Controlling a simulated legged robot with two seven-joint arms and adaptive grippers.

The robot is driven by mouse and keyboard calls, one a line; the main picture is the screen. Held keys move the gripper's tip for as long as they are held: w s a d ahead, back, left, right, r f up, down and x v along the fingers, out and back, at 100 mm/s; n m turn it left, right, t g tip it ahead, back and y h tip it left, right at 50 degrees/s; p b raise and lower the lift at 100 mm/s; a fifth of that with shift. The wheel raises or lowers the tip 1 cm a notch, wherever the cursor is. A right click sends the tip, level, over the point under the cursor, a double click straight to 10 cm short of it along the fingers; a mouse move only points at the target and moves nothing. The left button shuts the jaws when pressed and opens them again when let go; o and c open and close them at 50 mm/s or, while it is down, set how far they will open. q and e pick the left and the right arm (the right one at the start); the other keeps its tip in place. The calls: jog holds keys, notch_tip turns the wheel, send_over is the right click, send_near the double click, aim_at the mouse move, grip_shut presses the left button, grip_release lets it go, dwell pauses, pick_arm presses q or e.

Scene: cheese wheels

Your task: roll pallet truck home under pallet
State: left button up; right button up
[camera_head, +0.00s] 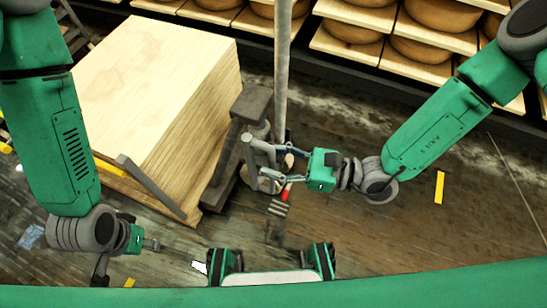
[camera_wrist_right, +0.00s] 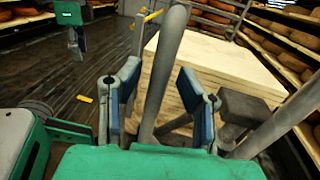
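A tall stack of pale wooden boards (camera_head: 150,85) stands at the left of the head view; it also shows in the right wrist view (camera_wrist_right: 215,65). The grey pallet truck (camera_head: 252,104) is at the stack's right side, with an upright grey pole (camera_head: 282,60). How far its forks reach under the stack is hidden. My right gripper (camera_head: 268,165) is at the truck's handle area. In the wrist view its blue-padded fingers (camera_wrist_right: 158,98) are apart, with a grey bar (camera_wrist_right: 168,60) running between them. My left gripper (camera_head: 130,258) is low at the left, away from the truck, its fingers partly hidden.
Shelves with cheese wheels (camera_head: 435,14) line the back. A grey bar (camera_head: 158,190) slants along the stack's near side. Yellow floor marks (camera_head: 439,187) and worn wooden floor (camera_head: 420,230) lie to the right, mostly free.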

jog(key=shift+a, duration=0.1)
grip_shut()
jog(key=shift+a, duration=0.15)
